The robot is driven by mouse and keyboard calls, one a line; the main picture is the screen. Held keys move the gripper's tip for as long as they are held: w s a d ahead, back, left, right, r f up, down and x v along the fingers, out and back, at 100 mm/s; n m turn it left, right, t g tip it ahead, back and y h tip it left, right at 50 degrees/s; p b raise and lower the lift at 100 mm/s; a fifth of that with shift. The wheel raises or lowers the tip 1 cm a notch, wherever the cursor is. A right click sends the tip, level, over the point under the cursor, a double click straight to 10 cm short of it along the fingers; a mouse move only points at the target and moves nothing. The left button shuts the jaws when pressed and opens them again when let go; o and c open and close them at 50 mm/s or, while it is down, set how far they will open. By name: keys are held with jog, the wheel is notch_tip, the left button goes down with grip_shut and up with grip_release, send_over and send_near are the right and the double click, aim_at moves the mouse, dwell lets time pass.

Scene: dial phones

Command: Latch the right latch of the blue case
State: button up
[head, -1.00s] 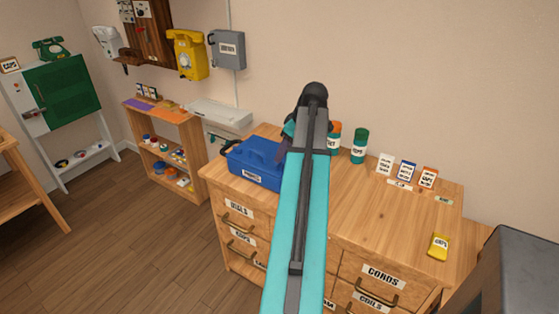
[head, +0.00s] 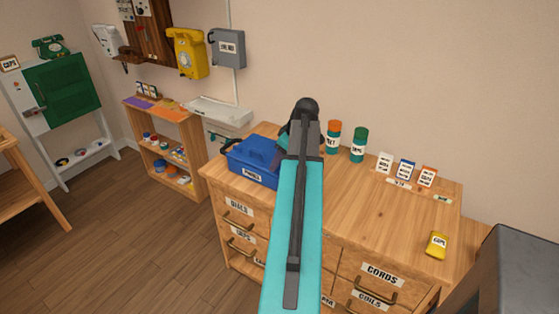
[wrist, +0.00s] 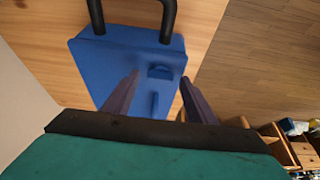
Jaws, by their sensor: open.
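The blue case (head: 252,163) stands on the left end of the wooden cabinet top, with a white label on its front. In the wrist view the blue case (wrist: 120,72) lies below my gripper, its dark handle at the top edge. A small blue raised latch part (wrist: 160,72) sits near the case's edge, with a thin blue bar (wrist: 154,104) beside it. My gripper (wrist: 158,78) is open, its two purple fingers on either side of the latch part. Whether the fingers touch the case I cannot tell. In the head view my arm hides the gripper and the case's right side.
On the cabinet top (head: 370,215) stand an orange-capped jar (head: 333,137), a green jar (head: 359,145) and small cards (head: 406,170). A yellow packet (head: 437,245) lies at the right. The top's middle is clear.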

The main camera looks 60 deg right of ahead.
jog(key=c, duration=1.1)
jog(key=shift+a, duration=0.15)
